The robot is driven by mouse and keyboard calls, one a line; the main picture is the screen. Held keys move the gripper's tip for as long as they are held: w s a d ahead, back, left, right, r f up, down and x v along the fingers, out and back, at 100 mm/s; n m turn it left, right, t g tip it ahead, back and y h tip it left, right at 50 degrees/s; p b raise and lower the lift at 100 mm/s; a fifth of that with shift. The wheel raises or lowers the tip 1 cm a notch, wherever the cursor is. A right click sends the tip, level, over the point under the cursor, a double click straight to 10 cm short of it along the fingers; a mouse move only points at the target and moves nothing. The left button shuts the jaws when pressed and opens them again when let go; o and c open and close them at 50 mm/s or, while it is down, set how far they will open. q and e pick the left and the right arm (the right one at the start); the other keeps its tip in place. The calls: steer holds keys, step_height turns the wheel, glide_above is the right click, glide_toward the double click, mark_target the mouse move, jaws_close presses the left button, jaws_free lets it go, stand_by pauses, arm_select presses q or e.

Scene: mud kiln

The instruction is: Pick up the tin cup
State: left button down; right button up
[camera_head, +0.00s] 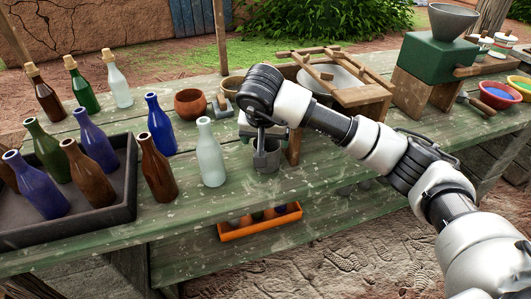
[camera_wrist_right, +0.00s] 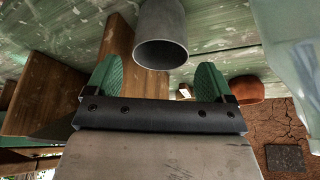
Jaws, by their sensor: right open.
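The grey metal tin cup (camera_head: 266,163) stands on the green plank table, just right of the frosted glass bottle (camera_head: 211,153). In the right wrist view the cup (camera_wrist_right: 162,35) shows its round mouth facing my gripper. My right gripper (camera_head: 262,143) is above the cup, pointing down. In the wrist view the two green finger pads of my right gripper (camera_wrist_right: 157,80) are spread apart, with the cup's mouth lined up between and beyond them. Nothing is held. My left gripper is not in view.
The frosted bottle stands close on the cup's left. A wooden stand with a basin (camera_head: 335,82) is close on its right. A brown bowl (camera_head: 190,104) is behind. Several bottles and a dark tray (camera_head: 100,221) fill the left. An orange tray (camera_head: 258,226) sits below the tabletop.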

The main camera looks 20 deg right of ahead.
mark_target(267, 149)
steer(key=x, duration=0.7)
steer(key=shift+w, duration=0.1)
steer(key=c, duration=0.7)
